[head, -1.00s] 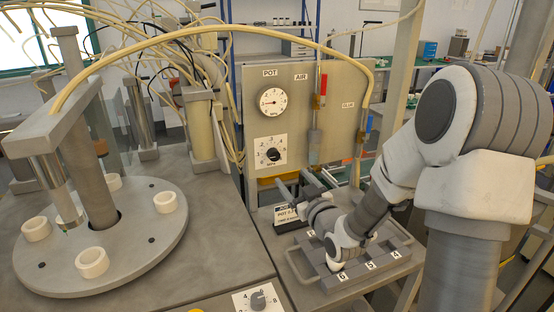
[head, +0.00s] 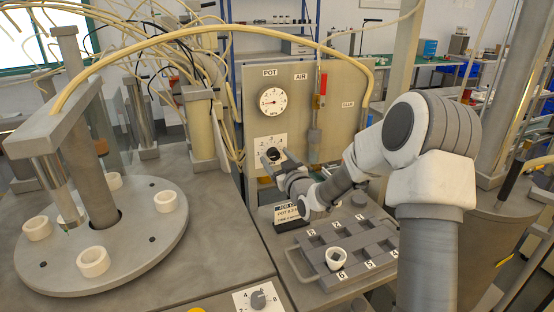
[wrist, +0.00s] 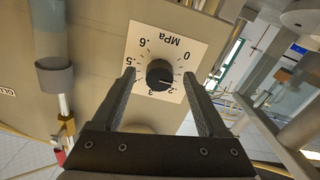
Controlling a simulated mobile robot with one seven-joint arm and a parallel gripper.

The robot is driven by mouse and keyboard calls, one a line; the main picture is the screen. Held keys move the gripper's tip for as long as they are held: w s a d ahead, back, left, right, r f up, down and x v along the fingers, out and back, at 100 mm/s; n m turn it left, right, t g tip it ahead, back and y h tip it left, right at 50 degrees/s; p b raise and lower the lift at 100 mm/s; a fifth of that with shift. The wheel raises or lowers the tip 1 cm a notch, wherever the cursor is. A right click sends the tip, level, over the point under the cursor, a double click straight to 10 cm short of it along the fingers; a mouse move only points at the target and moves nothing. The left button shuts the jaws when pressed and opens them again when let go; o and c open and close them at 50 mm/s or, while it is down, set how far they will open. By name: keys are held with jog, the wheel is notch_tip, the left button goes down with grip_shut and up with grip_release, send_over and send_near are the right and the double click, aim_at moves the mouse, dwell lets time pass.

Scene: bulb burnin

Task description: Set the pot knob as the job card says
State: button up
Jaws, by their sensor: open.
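The pot knob (wrist: 159,74) is a black round knob on a white MPa dial plate (wrist: 150,45), seen upside down in the wrist view. Its light mark seems to point near .2. My gripper (wrist: 159,76) is open, with one finger on each side of the knob; I cannot tell whether they touch it. In the head view my gripper (head: 273,160) is at the dial and partly hides it. The POT gauge (head: 272,102) is above; its reading is too small to be sure of. The job card (head: 288,214) stands below, partly hidden, its figures unclear.
A grey numbered tray (head: 352,262) with a white ring (head: 337,259) lies below my arm. A tube with a red part (head: 319,101) is right of the gauge. A turntable (head: 130,245) with white rings is at left. Another knob (head: 258,299) is at the front.

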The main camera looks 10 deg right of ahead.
grip_shut()
jog(key=shift+f+m+b, duration=0.1)
jog(key=shift+m+b, duration=0.25)
jog(key=shift+m, duration=0.05)
jog(key=m+b, duration=0.2)
jog(key=m, duration=0.1)
jog(key=m+b, duration=0.1)
jog(key=m, duration=1.3)
dwell(0.7)
